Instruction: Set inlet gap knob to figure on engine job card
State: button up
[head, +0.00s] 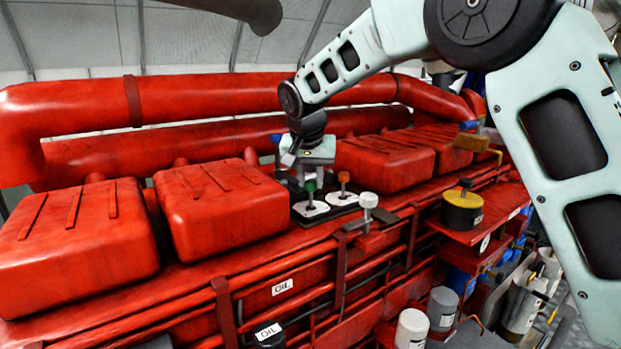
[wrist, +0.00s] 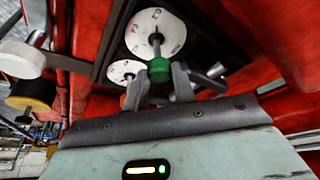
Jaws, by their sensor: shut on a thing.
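Two round white dials stand on a dark plate on top of the red engine. One dial (wrist: 150,22) carries a green knob (wrist: 158,70) on a thin stem; the other dial (wrist: 122,70) carries an orange knob (head: 343,178). My gripper (head: 309,182) reaches down from above and is shut on the green knob, which sits between its fingers in the wrist view. The orange knob stands just beside, partly hidden by a finger in the wrist view. The dial markings are too small or blurred to read. I cannot tell which knob is the inlet one. No job card is recognisable.
Red covers (head: 222,205) and thick red pipes (head: 205,98) flank the dials. A grey-white knob (head: 368,201) stands close in front right. A yellow and black drum (head: 461,208) sits on a red shelf (head: 476,234). Oil labels (head: 283,287) mark the engine's front.

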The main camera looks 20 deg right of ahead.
jog(key=n, duration=0.2)
jog(key=n+y, duration=0.1)
jog(key=n, duration=0.1)
jog(key=n+y, duration=0.1)
jog(key=shift+d+n+t+b, duration=0.3)
jog(key=shift+n+b, duration=0.05)
jog(key=shift+n, duration=0.05)
jog(key=n+y+p, duration=0.1)
jog(key=n+y, duration=0.1)
jog(key=n, duration=0.3)
jog(key=shift+r+n, duration=0.1)
jog(key=shift+n, duration=0.2)
jog(key=shift+g+y, duration=0.3)
jog(key=shift+g, duration=0.1)
jog(key=o, duration=1)
jog(key=b+v, duration=0.3)
jog(key=v, duration=1.4)
jog(key=shift+r, duration=0.2)
